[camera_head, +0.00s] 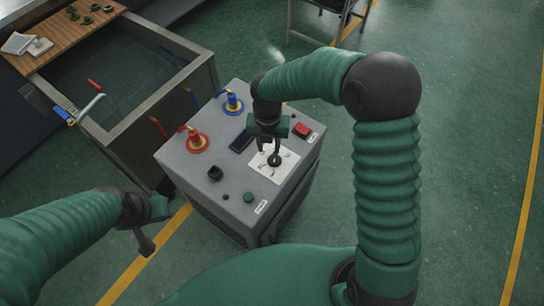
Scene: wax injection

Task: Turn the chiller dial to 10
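The chiller (228,182) is a grey box standing on the floor in the middle of the view. Its dial (274,160) is a small black knob on a white label plate (285,169) with markings too small to read. My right gripper (271,150) points down from above, with its fingers at the dial; I cannot tell whether they touch it or how far they are apart. My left gripper (147,243) is low at the left, in front of the chiller and away from it; its fingers are dark and their opening is unclear.
The chiller top also carries a red valve (196,141), a blue valve (233,103), a red button (302,130), a green button (248,197) and a black switch (215,173). A water tank (150,118) stands behind left. Floor on the right is clear.

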